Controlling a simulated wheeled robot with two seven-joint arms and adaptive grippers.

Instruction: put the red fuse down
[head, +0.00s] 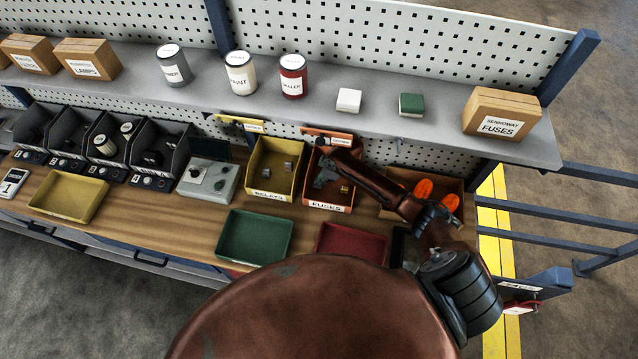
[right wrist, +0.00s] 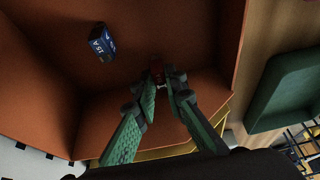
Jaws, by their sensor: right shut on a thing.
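The red fuse (right wrist: 157,70) shows as a small dark red piece between the fingertips of my right gripper (right wrist: 160,84) in the right wrist view. The gripper is shut on it, inside the orange fuses bin (right wrist: 190,122). In the head view my right gripper (head: 322,180) reaches down into the bin labelled FUSES (head: 328,207); the red fuse cannot be made out there. A blue fuse (right wrist: 101,43) marked 15 A lies on the bin's inside, apart from the fingers. Whether the red fuse touches the bin floor, I cannot tell. My left gripper is not in view.
The yellow relays bin (head: 272,196) stands left of the fuses bin. A green tray (head: 254,237) and a red tray (head: 350,243) lie in front. An open box with orange items (head: 424,190) is to the right. A shelf (head: 390,122) overhangs behind.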

